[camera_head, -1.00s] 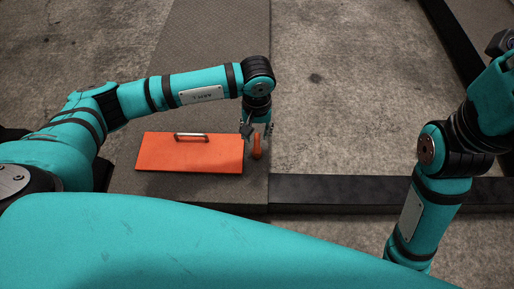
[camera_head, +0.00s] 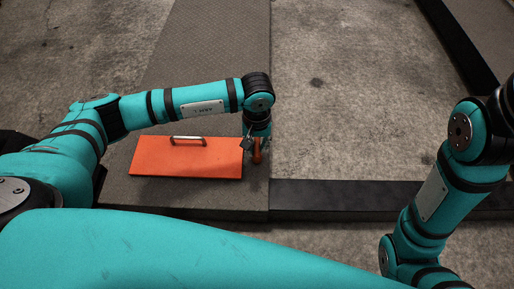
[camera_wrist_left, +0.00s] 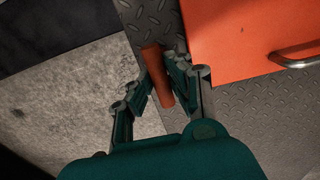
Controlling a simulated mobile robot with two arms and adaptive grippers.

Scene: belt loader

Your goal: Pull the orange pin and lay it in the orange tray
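The orange pin (camera_wrist_left: 156,72) stands up between the two fingers of my left gripper (camera_wrist_left: 158,68) in the left wrist view. The fingers flank it closely, but I cannot tell whether they press on it. In the head view, the pin (camera_head: 257,153) shows just right of a flat orange panel, with my left gripper (camera_head: 256,146) over it. The panel (camera_head: 187,160) has a metal handle (camera_head: 188,140) and looks like a plate or lid; no open tray shows. Part of it also shows in the wrist view (camera_wrist_left: 235,45). My right gripper is out of frame.
The panel and pin are on a dark tread-plate surface (camera_head: 215,50). A dark beam (camera_head: 335,194) runs right from its edge, and another (camera_head: 455,45) lies at the upper right. Concrete floor (camera_head: 345,110) lies between them, clear of objects.

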